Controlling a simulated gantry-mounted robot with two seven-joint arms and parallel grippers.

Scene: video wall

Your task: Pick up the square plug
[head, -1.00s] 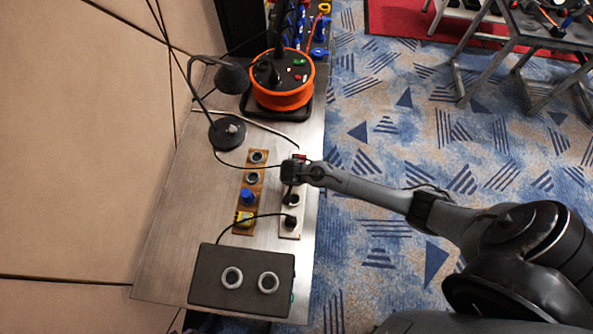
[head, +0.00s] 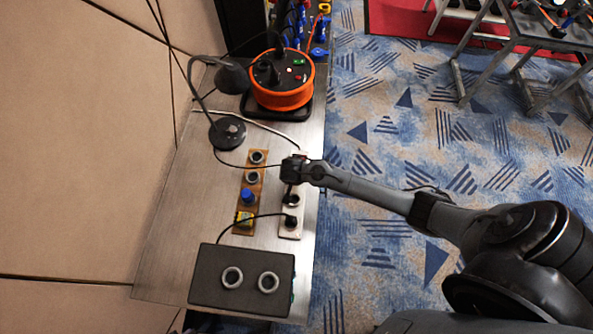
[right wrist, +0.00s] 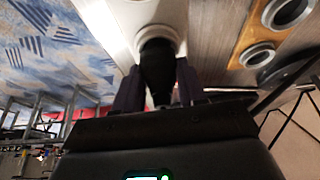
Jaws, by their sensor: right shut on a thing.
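My right gripper (head: 293,172) is over the white socket strip (head: 285,235) near the table's right edge. In the right wrist view, my right gripper (right wrist: 160,92) is shut on a black plug (right wrist: 157,65) at a pale round socket (right wrist: 158,33). I cannot tell whether it is fully seated or whether its shape is square. In the head view the gripper hides this plug. Other black plugs (head: 291,222) stand on the same strip. My left gripper is not in view.
A black box (head: 241,300) with two rings is at the front. An orange cable reel (head: 283,96) and lamp (head: 228,133) stand behind. Cables cross the table.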

